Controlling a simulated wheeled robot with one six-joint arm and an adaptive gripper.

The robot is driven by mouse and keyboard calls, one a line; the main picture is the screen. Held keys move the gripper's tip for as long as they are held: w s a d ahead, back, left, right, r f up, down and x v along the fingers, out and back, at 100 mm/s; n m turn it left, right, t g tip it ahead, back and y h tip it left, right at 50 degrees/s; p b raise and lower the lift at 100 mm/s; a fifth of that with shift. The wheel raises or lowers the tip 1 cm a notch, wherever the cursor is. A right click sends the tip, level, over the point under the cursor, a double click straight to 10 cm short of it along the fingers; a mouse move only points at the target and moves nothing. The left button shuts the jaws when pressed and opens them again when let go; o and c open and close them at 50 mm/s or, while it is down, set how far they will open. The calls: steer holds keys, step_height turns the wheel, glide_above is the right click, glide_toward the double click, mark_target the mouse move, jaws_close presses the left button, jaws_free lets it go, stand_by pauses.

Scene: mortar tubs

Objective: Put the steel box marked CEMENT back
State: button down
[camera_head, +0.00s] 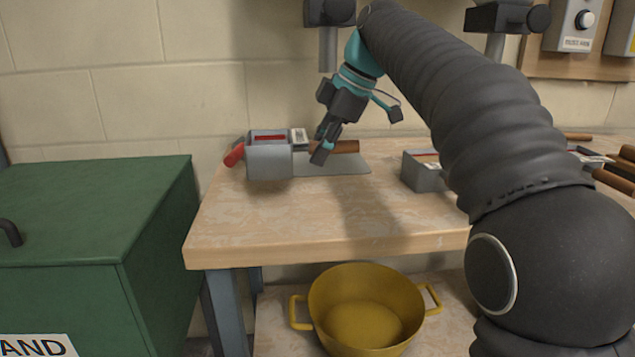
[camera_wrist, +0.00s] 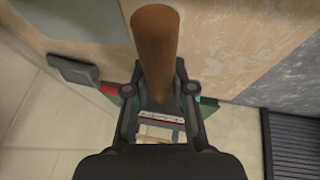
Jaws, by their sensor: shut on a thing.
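A grey steel box (camera_head: 270,163) with a red strip on top sits at the left end of the workbench in the head view. A white label (camera_head: 299,137) shows at its back right corner, too small to read. A brown wooden handle (camera_head: 345,147) sticks out to the right of the box. My gripper (camera_head: 322,148) is shut around this handle close to the box. In the wrist view the handle (camera_wrist: 156,40) runs up between the fingers. A second grey steel box (camera_head: 422,172) stands further right, partly hidden by my arm; no CEMENT marking is legible on either.
A flat grey sheet (camera_head: 350,164) lies under the handle, and something red (camera_head: 234,155) shows left of the box. Wooden-handled tools (camera_head: 615,181) lie at right. The workbench (camera_head: 330,218) front is clear. A yellow tub (camera_head: 365,305) stands below; a green bin (camera_head: 95,210) is left.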

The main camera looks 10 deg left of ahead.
steer(key=shift+s+a+f, duration=0.2)
steer(key=shift+s+f, duration=0.1)
steer(key=shift+f, duration=0.15)
steer(key=shift+f+b, duration=0.65)
steer(key=shift+f, duration=1.05)
steer(key=shift+f, duration=0.15)
steer(key=c, duration=1)
jaws_free()
steer(key=p+v, duration=0.3)
steer(key=v, duration=0.9)
